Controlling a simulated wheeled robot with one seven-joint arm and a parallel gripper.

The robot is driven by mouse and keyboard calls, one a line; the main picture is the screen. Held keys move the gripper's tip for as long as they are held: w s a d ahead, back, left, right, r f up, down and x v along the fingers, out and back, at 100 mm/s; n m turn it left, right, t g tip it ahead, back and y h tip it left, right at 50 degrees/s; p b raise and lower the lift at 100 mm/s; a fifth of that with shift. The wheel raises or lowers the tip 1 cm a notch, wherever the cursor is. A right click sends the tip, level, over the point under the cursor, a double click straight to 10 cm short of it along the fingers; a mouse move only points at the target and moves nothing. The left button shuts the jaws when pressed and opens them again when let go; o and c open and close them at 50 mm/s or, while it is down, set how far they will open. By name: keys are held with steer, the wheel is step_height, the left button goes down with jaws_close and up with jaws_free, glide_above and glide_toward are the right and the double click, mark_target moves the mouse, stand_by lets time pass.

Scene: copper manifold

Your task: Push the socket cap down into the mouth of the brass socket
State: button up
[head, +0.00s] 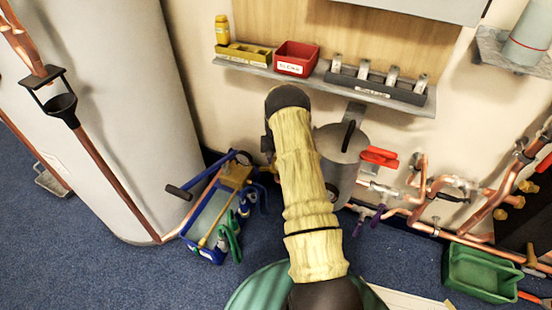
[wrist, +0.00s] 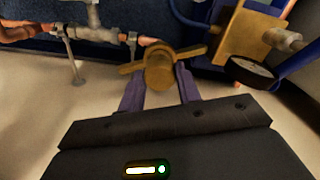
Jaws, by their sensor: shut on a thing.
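In the wrist view my gripper (wrist: 160,84) has two purple fingers closed on the socket cap (wrist: 159,66). The cap is a round brass piece with a wing sticking out to each side. It sits between the fingertips, and I see it from the gripper's side. I cannot make out the brass socket or its mouth, nor whether the cap touches it. In the head view my yellow-sleeved arm reaches toward the wall, and I cannot make out the cap there.
Copper pipes with valves (head: 415,208) run along the wall to the right. A blue-framed carrier with tools (head: 207,250) stands on the floor to the left. A shelf (head: 330,88) holds a red bin (head: 296,59). A green crate (head: 482,271) lies at right.

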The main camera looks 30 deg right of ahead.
steer(key=shift+f+b, duration=0.3)
steer(key=shift+f, duration=0.4)
stand_by(0.5)
steer(key=o, duration=1.1)
step_height(320, 180, up, 8)
steer(key=p, duration=0.3)
steer(key=shift+f, duration=0.25)
